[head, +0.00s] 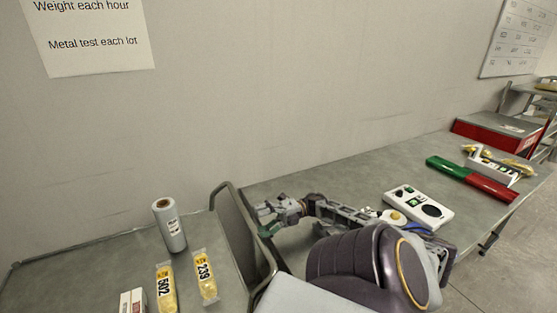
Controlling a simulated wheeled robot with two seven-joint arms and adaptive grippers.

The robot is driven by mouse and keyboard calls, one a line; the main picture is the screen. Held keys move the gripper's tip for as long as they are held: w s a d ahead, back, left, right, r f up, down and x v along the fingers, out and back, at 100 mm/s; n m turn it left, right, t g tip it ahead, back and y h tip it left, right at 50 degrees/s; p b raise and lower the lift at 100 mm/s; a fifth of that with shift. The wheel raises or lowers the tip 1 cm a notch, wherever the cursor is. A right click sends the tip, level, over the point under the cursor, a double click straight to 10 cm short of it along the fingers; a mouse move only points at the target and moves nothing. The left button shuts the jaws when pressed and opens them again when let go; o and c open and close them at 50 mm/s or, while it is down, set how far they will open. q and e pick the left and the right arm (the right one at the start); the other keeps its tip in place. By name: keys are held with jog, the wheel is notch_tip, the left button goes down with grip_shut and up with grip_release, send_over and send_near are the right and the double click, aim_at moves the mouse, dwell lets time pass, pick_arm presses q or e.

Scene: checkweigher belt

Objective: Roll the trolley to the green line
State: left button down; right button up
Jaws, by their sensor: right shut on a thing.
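I see no green line on the floor in this view. My left gripper is not in view.
Packs labelled 502 (165,288) and 239 (204,276) lie on the left worktop beside a film roll (169,225). A control box (418,207), a green and red bar (447,168) and a red-sided box (497,132) are on the right worktop. Floor shows at far right.

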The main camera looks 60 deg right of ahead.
jog(key=shift+s+d+r, duration=0.45)
jog(key=shift+s+d, duration=0.25)
jog(key=shift+d, duration=0.1)
jog(key=c, duration=0.3)
jog(key=shift+f+b+v, duration=0.2)
jog(key=shift+v, duration=0.65)
jog(key=shift+f+b+v, duration=0.15)
jog(key=shift+f+v, duration=0.05)
jog(key=shift+v, duration=0.6)
jog(key=shift+f+b+v, duration=0.15)
jog(key=shift+b+v, duration=0.05)
jog(key=shift+v, duration=0.65)
jog(key=shift+c, duration=0.2)
jog(key=shift+w+a, duration=0.1)
